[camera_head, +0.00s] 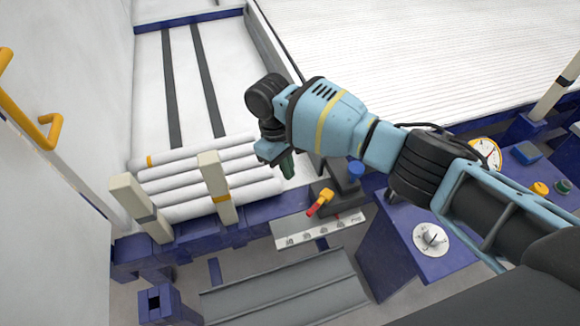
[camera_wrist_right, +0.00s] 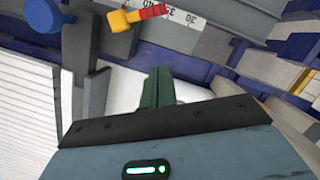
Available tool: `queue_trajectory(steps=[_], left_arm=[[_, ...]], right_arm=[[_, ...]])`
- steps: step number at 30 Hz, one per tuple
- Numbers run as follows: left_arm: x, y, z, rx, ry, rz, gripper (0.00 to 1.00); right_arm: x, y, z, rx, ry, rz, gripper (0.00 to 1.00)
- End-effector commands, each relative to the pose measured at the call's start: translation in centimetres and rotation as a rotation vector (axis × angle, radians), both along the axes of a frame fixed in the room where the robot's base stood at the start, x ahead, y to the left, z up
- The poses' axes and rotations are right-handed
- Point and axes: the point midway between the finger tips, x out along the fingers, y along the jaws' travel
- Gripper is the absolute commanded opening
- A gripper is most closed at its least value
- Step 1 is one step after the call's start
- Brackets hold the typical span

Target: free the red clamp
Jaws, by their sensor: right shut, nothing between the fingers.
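The red clamp (camera_head: 317,207) is a small red lever with a yellow end, on a dark grey block beside a white ruled scale. It also shows at the top of the right wrist view (camera_wrist_right: 156,11), with its yellow end to the left. My right gripper (camera_head: 288,168) is above and to the left of the clamp in the head view, apart from it. Its green fingers (camera_wrist_right: 158,88) are closed together and hold nothing. My left gripper is not in view.
A blue knob (camera_head: 355,169) stands on the block close to the clamp. White pipes (camera_head: 205,178) lie stacked at the left behind cream posts (camera_head: 217,188). A blue console (camera_head: 415,265) with a dial is at the right. A white ruled scale (camera_head: 320,232) runs below the clamp.

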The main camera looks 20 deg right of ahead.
Motion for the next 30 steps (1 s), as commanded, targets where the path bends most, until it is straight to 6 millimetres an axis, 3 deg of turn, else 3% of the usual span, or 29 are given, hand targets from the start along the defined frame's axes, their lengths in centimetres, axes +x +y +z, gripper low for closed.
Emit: queue_trajectory(steps=[11,21,30], left_arm=[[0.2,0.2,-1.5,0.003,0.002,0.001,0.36],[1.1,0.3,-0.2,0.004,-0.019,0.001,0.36],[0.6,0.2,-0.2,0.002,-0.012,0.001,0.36]], right_arm=[[-1.5,-1.0,-7.2,-0.003,0.002,-0.001,0.00],[-4.1,-2.7,-6.7,-0.001,-0.003,0.000,0.00],[-4.9,-3.1,-6.8,0.000,0.000,0.000,0.00]])
